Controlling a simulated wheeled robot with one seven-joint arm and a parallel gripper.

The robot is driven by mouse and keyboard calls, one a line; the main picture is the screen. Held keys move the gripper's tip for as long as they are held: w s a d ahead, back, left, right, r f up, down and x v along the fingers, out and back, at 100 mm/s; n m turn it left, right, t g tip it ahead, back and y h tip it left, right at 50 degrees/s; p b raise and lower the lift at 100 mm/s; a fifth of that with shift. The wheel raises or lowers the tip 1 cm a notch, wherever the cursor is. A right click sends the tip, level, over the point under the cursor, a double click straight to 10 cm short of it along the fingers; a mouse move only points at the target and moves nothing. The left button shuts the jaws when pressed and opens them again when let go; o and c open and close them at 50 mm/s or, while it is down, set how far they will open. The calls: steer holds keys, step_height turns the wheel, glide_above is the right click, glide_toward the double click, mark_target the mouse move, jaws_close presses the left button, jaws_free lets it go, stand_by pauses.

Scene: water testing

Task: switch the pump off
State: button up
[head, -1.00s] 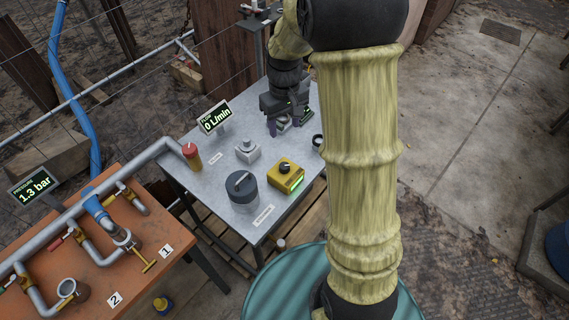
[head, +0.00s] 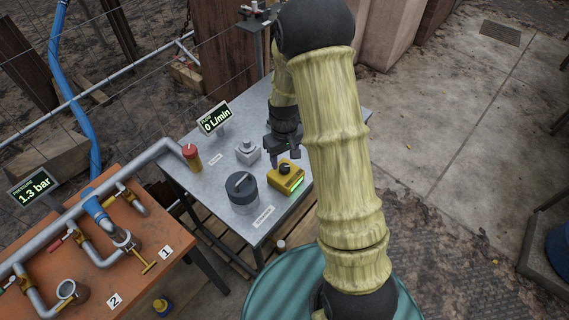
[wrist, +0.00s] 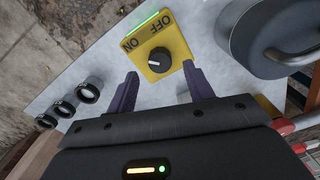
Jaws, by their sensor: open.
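The pump switch is a yellow box (head: 286,182) on the grey table, with a black knob (head: 284,169) and a lit green strip. In the wrist view the yellow box (wrist: 173,44) shows the words ON and OFF, and its black knob (wrist: 160,60) has a white mark pointing roughly left, nearer ON than OFF. My gripper (head: 279,158) is open and empty, just behind and above the box. In the wrist view my gripper (wrist: 161,75) has its two dark purple fingers apart, one on each side of the knob's line and short of it.
A dark round-lidded container (head: 242,191) stands left of the box, and a grey block with a knob (head: 247,151) stands behind it. The flow display (head: 215,118) reads 0 L/min.

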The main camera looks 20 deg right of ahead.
mark_target(285, 167)
steer(key=shift+f, duration=1.85)
steer(key=shift+c, duration=0.2)
steer(key=c, duration=0.9)
steer(key=shift+c, duration=0.2)
